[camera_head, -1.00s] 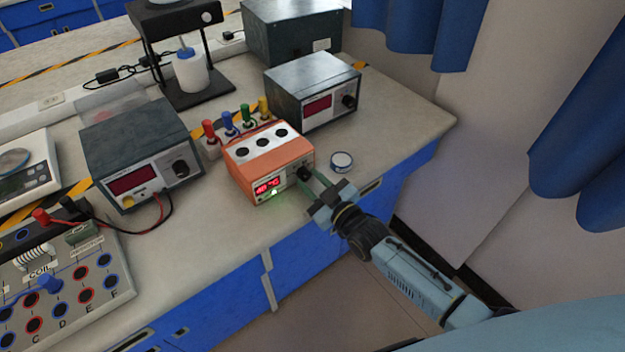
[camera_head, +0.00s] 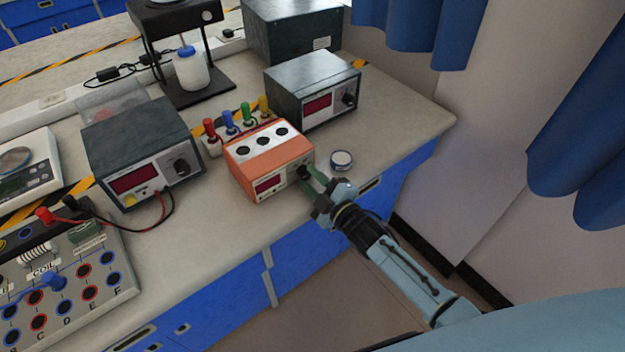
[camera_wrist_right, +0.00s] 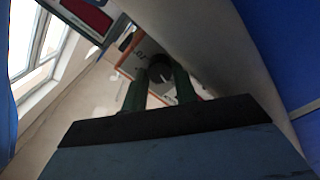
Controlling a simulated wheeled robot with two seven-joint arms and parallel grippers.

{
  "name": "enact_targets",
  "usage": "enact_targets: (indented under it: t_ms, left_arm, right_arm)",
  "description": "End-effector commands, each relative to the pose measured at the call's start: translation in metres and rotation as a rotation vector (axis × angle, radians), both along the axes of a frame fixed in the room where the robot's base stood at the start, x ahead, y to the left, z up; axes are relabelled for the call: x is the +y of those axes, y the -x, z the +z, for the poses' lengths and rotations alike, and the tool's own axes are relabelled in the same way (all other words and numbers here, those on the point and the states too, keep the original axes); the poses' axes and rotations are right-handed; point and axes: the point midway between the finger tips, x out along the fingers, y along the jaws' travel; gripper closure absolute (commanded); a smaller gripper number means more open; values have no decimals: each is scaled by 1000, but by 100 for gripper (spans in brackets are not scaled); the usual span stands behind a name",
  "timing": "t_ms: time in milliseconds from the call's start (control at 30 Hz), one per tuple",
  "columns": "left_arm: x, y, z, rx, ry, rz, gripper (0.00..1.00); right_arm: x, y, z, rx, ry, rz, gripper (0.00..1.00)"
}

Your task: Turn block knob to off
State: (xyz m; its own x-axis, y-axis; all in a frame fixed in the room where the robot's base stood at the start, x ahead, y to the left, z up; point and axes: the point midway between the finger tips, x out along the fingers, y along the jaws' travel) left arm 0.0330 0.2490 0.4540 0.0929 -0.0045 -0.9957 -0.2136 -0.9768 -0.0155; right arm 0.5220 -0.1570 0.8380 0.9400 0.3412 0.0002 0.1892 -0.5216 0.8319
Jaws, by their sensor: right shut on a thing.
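The orange block heater (camera_head: 290,170) with a white top and several dark wells stands near the front edge of the bench. Its display (camera_head: 269,185) is dark red with no lit digits. Its black knob (camera_head: 303,172) is at the right of the front face. My right gripper (camera_head: 307,175) is shut on the knob, with its green fingers on either side of it. In the right wrist view the knob (camera_wrist_right: 160,70) shows as a dark round shape between the fingertips. Its pointer is hard to read. My left gripper is not in view.
Dark power supply boxes stand left (camera_head: 142,152) and behind right (camera_head: 312,90). Several coloured tubes stand behind the block. A small round tin (camera_head: 341,160) lies close to my right gripper. A circuit board (camera_head: 65,275) is at front left.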

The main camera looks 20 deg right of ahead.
Motion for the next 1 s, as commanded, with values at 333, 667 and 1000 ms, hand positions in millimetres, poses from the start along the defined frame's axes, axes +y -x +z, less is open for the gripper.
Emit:
enact_targets:
  t_ms: [333, 667, 1000]
  left_arm:
    - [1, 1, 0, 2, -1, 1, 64]
    - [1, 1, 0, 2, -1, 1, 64]
    - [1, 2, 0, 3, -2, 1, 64]
  right_arm:
    - [0, 1, -1, -4, 17, 0, 94]
    - [0, 0, -1, -3, 15, 0, 50]
    - [1, 1, -2, 1, 14, 1, 50]
